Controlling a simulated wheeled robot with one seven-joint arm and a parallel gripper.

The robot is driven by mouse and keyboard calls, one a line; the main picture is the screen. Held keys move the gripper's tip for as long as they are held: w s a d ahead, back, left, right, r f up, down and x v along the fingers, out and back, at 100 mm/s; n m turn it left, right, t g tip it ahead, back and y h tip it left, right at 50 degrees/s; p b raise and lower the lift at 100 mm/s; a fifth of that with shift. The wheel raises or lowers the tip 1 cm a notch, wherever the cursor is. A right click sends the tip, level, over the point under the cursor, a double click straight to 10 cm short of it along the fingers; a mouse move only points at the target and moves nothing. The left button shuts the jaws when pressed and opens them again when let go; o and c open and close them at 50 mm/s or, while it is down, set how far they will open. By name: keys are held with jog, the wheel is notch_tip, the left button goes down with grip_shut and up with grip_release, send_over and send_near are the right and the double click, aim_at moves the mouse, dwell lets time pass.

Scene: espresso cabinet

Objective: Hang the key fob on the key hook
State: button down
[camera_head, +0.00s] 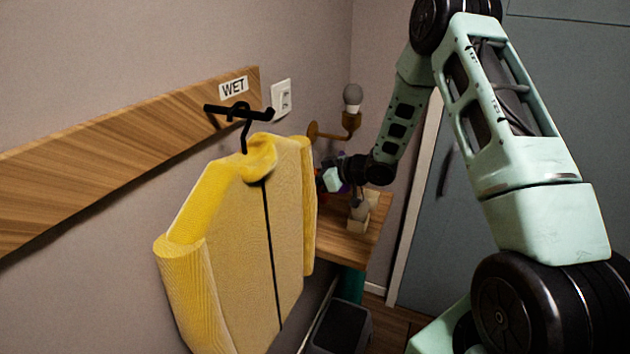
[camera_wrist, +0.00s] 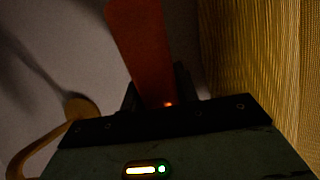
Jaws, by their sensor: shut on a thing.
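My gripper (camera_head: 331,180) is beyond the yellow raincoat, close to the wall and above the wooden shelf; the coat hides part of it in the head view. In the wrist view my gripper (camera_wrist: 157,90) is shut on a flat red-orange strip (camera_wrist: 142,48), which I take to be the key fob. The strip stands out ahead of the fingers, slightly tilted, with its far end cut off by the frame. I cannot make out the key hook in either view; the coat may hide it.
The yellow raincoat (camera_head: 235,240) hangs from a black hook (camera_head: 240,112) on a wooden rail (camera_head: 120,150) and shows close on the right in the wrist view (camera_wrist: 255,60). A brass wall lamp (camera_head: 328,134) is near my gripper. Small items stand on the shelf (camera_head: 345,245). A dark bin (camera_head: 340,330) is below.

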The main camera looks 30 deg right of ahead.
jog(key=shift+r+b+x, duration=0.2)
jog(key=shift+b+x, duration=0.25)
jog(key=shift+x, duration=1.25)
jog(key=shift+a, duration=0.1)
jog(key=shift+f, duration=0.1)
jog(key=c, duration=1)
grip_release()
jog(key=shift+o, duration=0.2)
jog(key=b+v, duration=0.3)
jog(key=v, duration=1.4)
jog(key=shift+b, duration=0.4)
